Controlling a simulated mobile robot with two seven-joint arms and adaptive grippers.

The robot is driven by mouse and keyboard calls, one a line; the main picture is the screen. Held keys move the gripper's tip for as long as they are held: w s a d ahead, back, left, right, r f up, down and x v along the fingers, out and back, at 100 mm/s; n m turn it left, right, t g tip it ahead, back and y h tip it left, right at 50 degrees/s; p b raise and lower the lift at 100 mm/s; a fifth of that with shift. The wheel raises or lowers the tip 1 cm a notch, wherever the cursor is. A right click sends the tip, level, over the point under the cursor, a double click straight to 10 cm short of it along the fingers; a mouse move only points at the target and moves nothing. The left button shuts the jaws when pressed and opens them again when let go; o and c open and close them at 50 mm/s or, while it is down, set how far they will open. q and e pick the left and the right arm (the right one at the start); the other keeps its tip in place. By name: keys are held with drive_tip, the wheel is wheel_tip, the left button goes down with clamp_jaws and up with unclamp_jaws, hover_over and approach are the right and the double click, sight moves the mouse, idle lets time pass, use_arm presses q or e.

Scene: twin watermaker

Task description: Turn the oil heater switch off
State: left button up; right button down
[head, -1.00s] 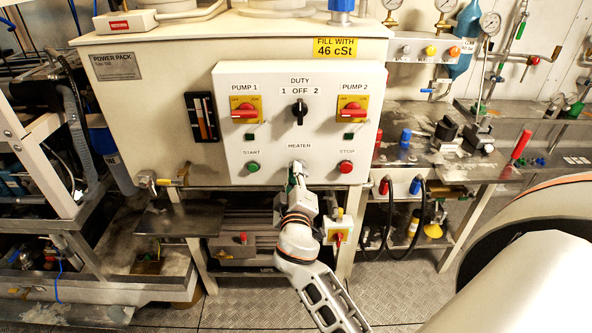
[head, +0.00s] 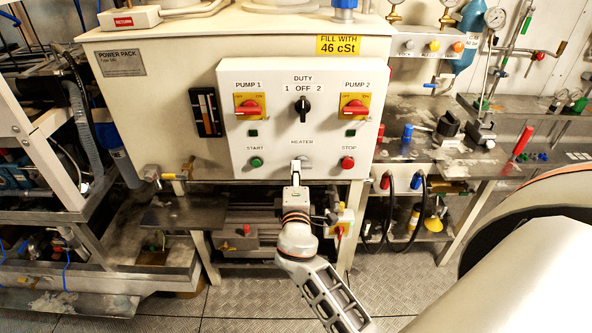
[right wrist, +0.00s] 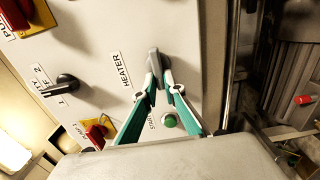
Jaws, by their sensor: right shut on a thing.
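The heater switch (right wrist: 154,62), a small grey lever beside the HEATER label (right wrist: 121,70), sticks out from the white control panel (head: 270,140). In the right wrist view my right gripper (right wrist: 160,82) has its green and white fingers closed around this lever. In the head view the gripper (head: 297,166) reaches up from below to the panel's lower edge, under the HEATER label, and largely hides the switch. The lever's exact turn angle is hard to read. My left gripper is not in view.
A green START button (head: 257,162) and a red STOP button (head: 347,162) flank the gripper. Above are the black duty switch (head: 302,110) and the red pump 1 (head: 248,107) and pump 2 (head: 354,107) switches. A metal shelf (head: 180,213) juts out at lower left.

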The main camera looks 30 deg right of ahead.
idle(0.4)
drive_tip(key=c, duration=2.1)
unclamp_jaws()
drive_tip(key=shift+c, duration=0.2)
drive_tip(key=v, duration=0.7)
drive_tip(key=shift+s, duration=0.25)
drive_tip(key=shift+a, duration=0.15)
drive_tip(key=s+a+f+m+g+y, duration=0.1)
drive_tip(key=s+a+f+y, duration=0.25)
drive_tip(key=f, duration=0.45)
drive_tip(key=s+a+f+m+g+y, duration=0.1)
drive_tip(key=s+a+f+y, duration=0.2)
drive_tip(key=f, duration=0.5)
drive_tip(key=s+a+f+m+g+y, duration=0.1)
drive_tip(key=s+a+f+m+y, duration=0.1)
drive_tip(key=s+f+y, duration=0.1)
drive_tip(key=s+a+f+m+g+y, duration=0.1)
drive_tip(key=s+a+f+m+y, duration=0.1)
drive_tip(key=s+f, duration=0.3)
drive_tip(key=s+m+y, duration=0.1)
drive_tip(key=s, duration=0.2)
drive_tip(key=shift+s+a+f, duration=0.3)
drive_tip(key=shift+s, duration=0.05)
